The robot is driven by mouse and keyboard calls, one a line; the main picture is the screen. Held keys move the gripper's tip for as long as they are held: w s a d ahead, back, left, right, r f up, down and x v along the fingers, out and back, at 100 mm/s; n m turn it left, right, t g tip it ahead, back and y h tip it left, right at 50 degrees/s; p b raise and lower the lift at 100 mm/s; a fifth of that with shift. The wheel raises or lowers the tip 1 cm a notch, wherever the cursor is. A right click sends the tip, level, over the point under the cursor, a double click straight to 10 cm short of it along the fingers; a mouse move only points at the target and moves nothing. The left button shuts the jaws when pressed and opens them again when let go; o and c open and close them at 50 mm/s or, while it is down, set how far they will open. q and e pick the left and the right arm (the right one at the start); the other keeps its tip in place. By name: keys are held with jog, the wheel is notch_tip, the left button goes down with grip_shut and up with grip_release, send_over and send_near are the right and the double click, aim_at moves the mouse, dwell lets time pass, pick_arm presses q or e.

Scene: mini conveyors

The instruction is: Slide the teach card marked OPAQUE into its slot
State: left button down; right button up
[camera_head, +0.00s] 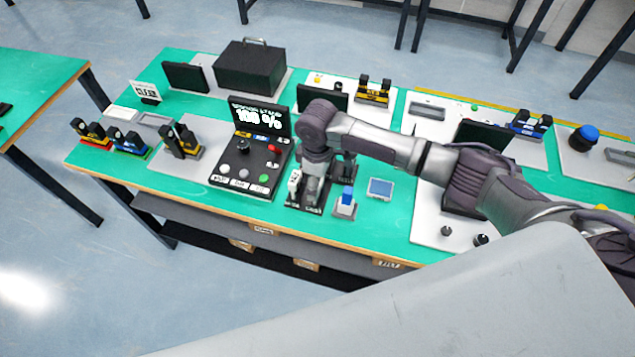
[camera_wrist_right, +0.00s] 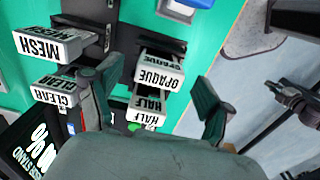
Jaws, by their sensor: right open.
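The OPAQUE card (camera_wrist_right: 160,72) is a white block with black letters, standing in a dark card rack (camera_head: 305,205) with the HALF card (camera_wrist_right: 147,108), the MESH card (camera_wrist_right: 47,45) and the CLEAR card (camera_wrist_right: 58,88). My right gripper (camera_wrist_right: 158,80) is open over the rack, its fingers on either side of the OPAQUE and HALF cards with visible gaps. In the head view my right gripper (camera_head: 317,183) hides much of the rack. I cannot make out the card's slot. My left gripper is not in view.
A black console (camera_head: 235,188) with a screen reading 100 % (camera_head: 262,121) stands left of the rack. A small blue-topped block (camera_head: 345,203) and a grey-blue pad (camera_head: 381,189) are to the right. The green table's front edge (camera_head: 300,236) is close by.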

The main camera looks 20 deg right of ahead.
notch_tip(320, 180, up, 10)
jog(key=shift+r, duration=0.25)
dwell(0.5)
